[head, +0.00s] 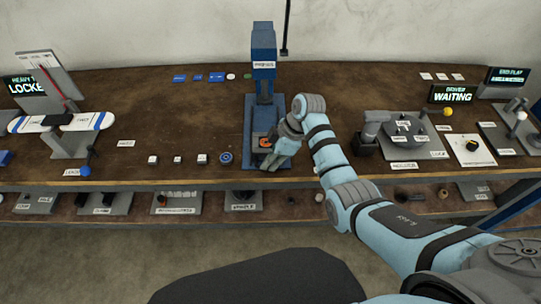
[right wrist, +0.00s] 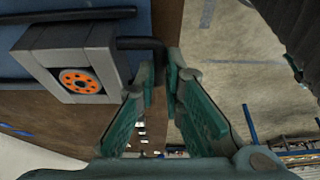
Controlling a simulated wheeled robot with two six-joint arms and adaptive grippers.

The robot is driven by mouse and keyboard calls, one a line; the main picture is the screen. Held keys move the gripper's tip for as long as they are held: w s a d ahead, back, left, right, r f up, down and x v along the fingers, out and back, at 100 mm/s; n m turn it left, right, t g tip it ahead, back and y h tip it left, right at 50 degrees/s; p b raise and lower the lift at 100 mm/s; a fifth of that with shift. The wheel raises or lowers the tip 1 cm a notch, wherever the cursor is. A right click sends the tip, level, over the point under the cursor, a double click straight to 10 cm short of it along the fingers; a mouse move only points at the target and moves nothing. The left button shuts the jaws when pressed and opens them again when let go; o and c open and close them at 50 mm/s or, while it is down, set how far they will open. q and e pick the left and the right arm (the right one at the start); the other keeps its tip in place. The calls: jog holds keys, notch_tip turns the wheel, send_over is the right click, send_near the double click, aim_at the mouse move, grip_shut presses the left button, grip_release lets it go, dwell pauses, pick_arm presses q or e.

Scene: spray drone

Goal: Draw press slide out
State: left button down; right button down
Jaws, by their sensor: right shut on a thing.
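The blue press (head: 263,65) stands upright at the back middle of the bench. At its base is the slide, a grey block (right wrist: 48,38) with an orange disc (right wrist: 82,81) full of dark holes; the disc also shows in the head view (head: 265,143). A black bent handle (right wrist: 138,43) sticks out from the block. My right gripper (right wrist: 164,78) is shut on the handle's end, between its green finger pads. In the head view the right gripper (head: 272,163) is at the front of the press base and partly hides it. My left gripper is out of view.
A blue round piece (head: 225,158) and several small white blocks (head: 178,159) lie left of the press. A grey station with a round plate (head: 403,127) stands to the right. A lower shelf (head: 320,205) holds more parts. The bench front edge (head: 215,183) is close.

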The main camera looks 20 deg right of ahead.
jog(key=shift+s+a+f, duration=0.1)
jog(key=shift+s+f, duration=0.1)
jog(key=shift+f, duration=0.05)
jog(key=c, duration=1.7)
grip_release()
jog(key=shift+s, duration=0.1)
jog(key=shift+r, duration=0.1)
jog(key=shift+r, duration=0.4)
jog(key=v, duration=0.6)
jog(key=shift+d+r, duration=0.25)
jog(key=shift+r, duration=0.05)
